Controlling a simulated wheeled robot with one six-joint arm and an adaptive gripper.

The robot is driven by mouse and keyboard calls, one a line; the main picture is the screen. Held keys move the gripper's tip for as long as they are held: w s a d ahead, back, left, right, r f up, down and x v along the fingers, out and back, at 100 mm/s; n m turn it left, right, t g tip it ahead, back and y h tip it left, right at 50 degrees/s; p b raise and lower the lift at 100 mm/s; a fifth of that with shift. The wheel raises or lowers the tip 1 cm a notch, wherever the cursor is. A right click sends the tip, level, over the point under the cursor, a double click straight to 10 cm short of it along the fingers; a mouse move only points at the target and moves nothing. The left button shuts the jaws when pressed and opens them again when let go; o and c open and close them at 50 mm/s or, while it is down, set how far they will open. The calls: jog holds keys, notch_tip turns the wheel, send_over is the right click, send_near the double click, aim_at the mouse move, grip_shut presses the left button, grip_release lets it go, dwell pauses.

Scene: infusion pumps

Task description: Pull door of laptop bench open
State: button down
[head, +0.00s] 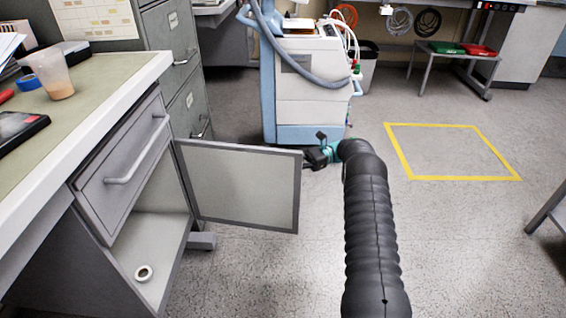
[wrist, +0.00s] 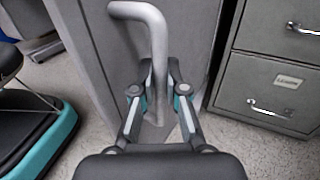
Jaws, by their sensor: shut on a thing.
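The laptop bench (head: 110,85) stands at the left of the head view, with a pale top and a grey frame. Its lower door (head: 240,186) stands swung wide open, and the compartment behind it shows. My gripper (head: 317,157) is at the door's free edge, on the side facing away from the compartment. In the wrist view, the door's grey bar handle (wrist: 155,30) rises between the fingers, and my gripper (wrist: 160,92) is shut on its lower part. The handle is hidden behind the door in the head view.
A drawer (head: 125,165) above the compartment is closed. A roll of tape (head: 143,273) lies inside the compartment. Filing cabinets (head: 185,65) stand behind the bench, and a white-blue medical machine (head: 305,90) stands beyond the door. A yellow floor square (head: 450,178) is empty.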

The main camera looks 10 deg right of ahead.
jog(key=shift+a, duration=0.3)
jog(key=c, duration=1.2)
grip_release()
jog(key=shift+w+a, duration=0.1)
jog(key=shift+a, duration=0.1)
jog(key=shift+d, duration=0.3)
jog(key=shift+d, duration=0.1)
